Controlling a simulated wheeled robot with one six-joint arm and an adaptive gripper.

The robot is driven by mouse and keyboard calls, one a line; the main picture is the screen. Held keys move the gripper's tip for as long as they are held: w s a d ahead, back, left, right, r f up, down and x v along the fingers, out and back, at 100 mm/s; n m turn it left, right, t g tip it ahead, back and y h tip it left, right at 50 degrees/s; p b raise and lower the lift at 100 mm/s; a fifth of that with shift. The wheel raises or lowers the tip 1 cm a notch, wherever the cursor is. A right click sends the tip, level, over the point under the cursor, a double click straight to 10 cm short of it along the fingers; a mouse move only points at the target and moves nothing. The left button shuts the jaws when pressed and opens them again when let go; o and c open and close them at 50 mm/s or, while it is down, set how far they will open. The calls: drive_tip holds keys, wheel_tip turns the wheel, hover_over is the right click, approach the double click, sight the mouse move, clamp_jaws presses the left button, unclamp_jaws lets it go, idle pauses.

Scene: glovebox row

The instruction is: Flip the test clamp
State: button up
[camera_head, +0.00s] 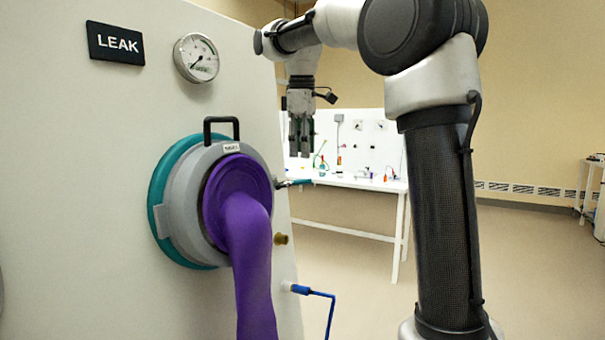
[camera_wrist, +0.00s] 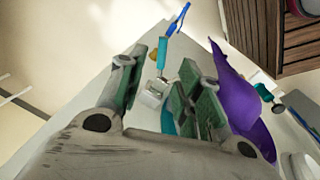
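The test clamp, a small metal toggle with a teal handle (camera_head: 297,182), sits at the right edge of the round grey port ring and points right. In the wrist view its teal handle (camera_wrist: 163,52) and metal body (camera_wrist: 154,92) show in the gap between my fingers. My gripper (camera_head: 301,153) points down above the clamp in the head view. Its two fingers are apart in the wrist view (camera_wrist: 165,90), with nothing between the pads that I can see held. I cannot tell the exact height between fingertips and handle.
A purple glove (camera_head: 245,250) hangs from the port (camera_head: 183,200), which has a black handle (camera_head: 221,122) on top. A brass fitting (camera_head: 281,239) and a blue hose fitting (camera_head: 300,289) stick out below. A gauge (camera_head: 196,58) and LEAK sign (camera_head: 116,43) are above. A white bench (camera_head: 345,180) stands behind.

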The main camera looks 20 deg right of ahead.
sight(298, 182)
drive_tip(key=f, duration=0.2)
drive_tip(key=f+n, duration=0.1)
drive_tip(key=f, duration=0.2)
drive_tip(key=f+n, duration=0.1)
drive_tip(key=f, duration=0.1)
drive_tip(key=shift+w+d+f, duration=0.25)
drive_tip(key=shift+w+f, duration=0.15)
clamp_jaws()
